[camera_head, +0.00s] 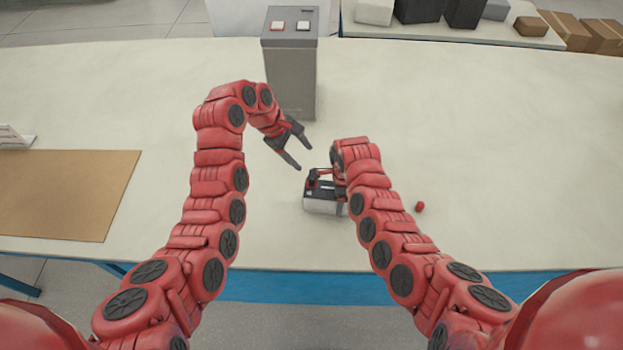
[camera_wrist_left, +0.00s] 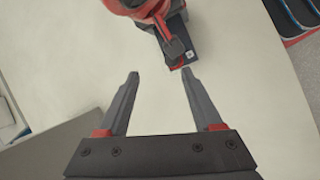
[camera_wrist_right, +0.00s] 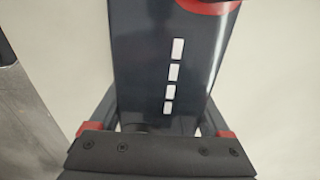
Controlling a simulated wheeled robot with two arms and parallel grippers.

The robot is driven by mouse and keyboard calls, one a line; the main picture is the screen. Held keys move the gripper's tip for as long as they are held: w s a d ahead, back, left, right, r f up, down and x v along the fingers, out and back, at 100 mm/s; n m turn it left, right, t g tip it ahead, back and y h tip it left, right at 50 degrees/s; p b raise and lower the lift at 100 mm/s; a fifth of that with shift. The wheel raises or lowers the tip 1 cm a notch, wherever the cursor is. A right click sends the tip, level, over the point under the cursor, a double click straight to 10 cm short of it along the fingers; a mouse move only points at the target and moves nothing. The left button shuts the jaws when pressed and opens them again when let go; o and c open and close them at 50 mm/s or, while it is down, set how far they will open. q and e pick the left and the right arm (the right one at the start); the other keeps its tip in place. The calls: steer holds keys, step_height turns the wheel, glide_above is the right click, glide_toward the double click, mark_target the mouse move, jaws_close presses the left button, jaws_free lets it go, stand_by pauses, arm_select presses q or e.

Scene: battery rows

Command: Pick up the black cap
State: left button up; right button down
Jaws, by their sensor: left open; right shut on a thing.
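No black cap can be made out for certain in any view. A dark battery block (camera_head: 325,205) with a light grey lower front is at the table's middle. My right gripper (camera_head: 323,178) is shut on it; the right wrist view shows its dark face with several white marks (camera_wrist_right: 173,75) between the fingers. A red round part (camera_wrist_right: 208,4) shows at its far end. My left gripper (camera_head: 304,157) is open and empty, just beyond the battery and to its left. In the left wrist view the battery (camera_wrist_left: 180,52) is past the open fingertips, partly hidden by my right arm.
A small red cap (camera_head: 419,206) lies on the white table (camera_head: 480,130), right of my right arm. A brown mat (camera_head: 65,195) lies at left. The table's right side is clear.

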arm_select(q)
steer(key=f+n, duration=0.2)
steer(key=f, duration=0.1)
steer(key=d+f+n, duration=0.1)
steer(key=f, duration=0.2)
steer(key=d+f+n+g, duration=0.1)
steer(key=f+n, duration=0.1)
steer(key=f, duration=0.2)
steer(key=shift+s+n+y, duration=0.2)
steer(key=shift+n+y, duration=0.1)
steer(key=shift+y, duration=0.1)
jaws_close()
